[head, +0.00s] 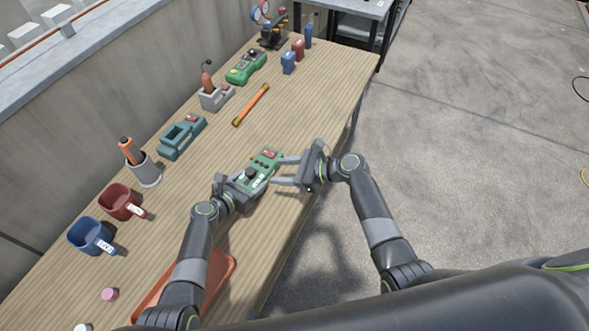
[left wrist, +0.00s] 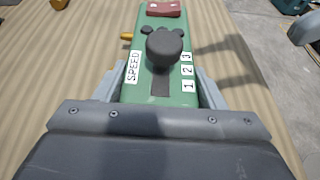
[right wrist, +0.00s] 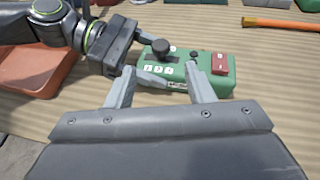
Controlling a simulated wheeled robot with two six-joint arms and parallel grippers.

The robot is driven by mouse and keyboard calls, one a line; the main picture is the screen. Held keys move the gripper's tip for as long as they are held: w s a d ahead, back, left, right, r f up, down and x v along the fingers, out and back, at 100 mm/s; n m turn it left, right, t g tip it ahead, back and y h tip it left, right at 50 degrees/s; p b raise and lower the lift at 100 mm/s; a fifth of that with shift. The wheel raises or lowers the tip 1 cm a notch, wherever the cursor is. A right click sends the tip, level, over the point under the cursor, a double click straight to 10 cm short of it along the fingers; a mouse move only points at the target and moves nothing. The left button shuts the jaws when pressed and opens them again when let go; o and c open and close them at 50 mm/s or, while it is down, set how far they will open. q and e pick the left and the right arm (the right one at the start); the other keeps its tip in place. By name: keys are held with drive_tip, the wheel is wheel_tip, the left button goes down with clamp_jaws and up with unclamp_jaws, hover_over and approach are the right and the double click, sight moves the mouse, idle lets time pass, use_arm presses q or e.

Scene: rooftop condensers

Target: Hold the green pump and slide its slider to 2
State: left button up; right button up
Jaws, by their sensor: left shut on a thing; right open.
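The green pump (head: 265,163) lies on the wooden workbench, with a red patch at its far end. My left gripper (head: 243,184) is shut on its near part, one finger on each side in the left wrist view (left wrist: 158,88). The black slider knob (left wrist: 165,46) stands in a dark slot beside a SPEED label (left wrist: 133,67) and marks 1, 2, 3 (left wrist: 187,71). The knob appears near 3, but its base is hidden, so its exact mark is unclear. My right gripper (head: 280,171) is open beside the pump's right side, its fingers pointing at it and the knob above them in the right wrist view (right wrist: 160,70).
An orange tray (head: 222,270) lies near my left arm. A blue mug (head: 88,236), a red mug (head: 118,202), a grey holder (head: 147,172) and a teal device (head: 182,135) line the wall side. An orange-handled tool (head: 251,105) lies beyond the pump. The bench edge is close on the right.

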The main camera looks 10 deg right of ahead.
sight(245, 184)
drive_tip(key=v, duration=0.3)
drive_tip(key=shift+s+d+r, duration=0.1)
drive_tip(key=shift+d+r, duration=0.05)
drive_tip(key=shift+d, duration=0.05)
use_arm(q)
drive_tip(key=o, duration=1.7)
drive_tip(key=shift+o, duration=0.2)
drive_tip(key=shift+s+a+r+p, duration=0.25)
drive_tip(key=shift+p, duration=0.15)
drive_tip(key=p+v, duration=0.4)
drive_tip(key=v, duration=0.3)
drive_tip(key=shift+p, duration=0.35)
drive_tip(key=shift+s+a+r, duration=0.2)
drive_tip(key=shift+s+a, duration=0.2)
drive_tip(key=shift+s, duration=0.05)
use_arm(e)
wheel_tip(245, 184, up, 6)
drive_tip(key=shift+f, duration=0.1)
